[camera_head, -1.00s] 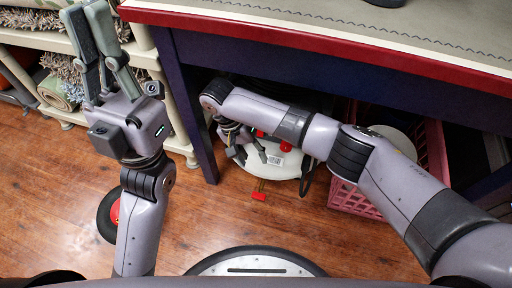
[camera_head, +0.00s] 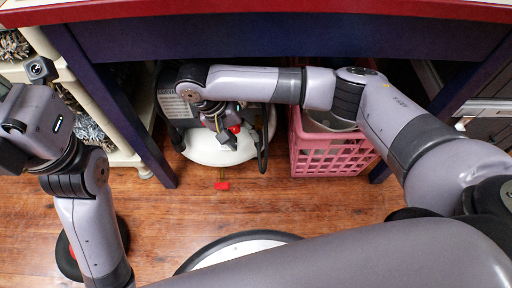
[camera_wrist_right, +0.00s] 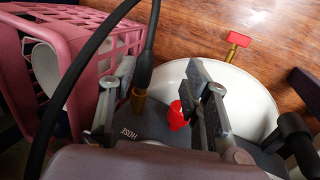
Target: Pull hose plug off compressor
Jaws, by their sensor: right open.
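The white compressor (camera_head: 215,150) stands on the floor under the workbench; its white tank (camera_wrist_right: 245,95) also shows in the right wrist view. There the hose plug (camera_wrist_right: 139,99), a brass fitting under a black sleeve, stands upright at the label "HOSE". A black hose (camera_wrist_right: 90,50) leads up from it. My right gripper (camera_wrist_right: 160,75) is open, its fingers spread on either side of the plug and a red knob (camera_wrist_right: 176,116). The plug is nearer the left finger; contact cannot be told. My left gripper (camera_head: 35,120) is at the left edge, its fingertips cut off.
A pink crate (camera_head: 325,152) stands close beside the compressor. The bench's front edge (camera_head: 280,12) and dark leg (camera_head: 115,105) frame the space under it. A red-handled valve (camera_head: 221,186) juts out in front. The wooden floor ahead is mostly clear.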

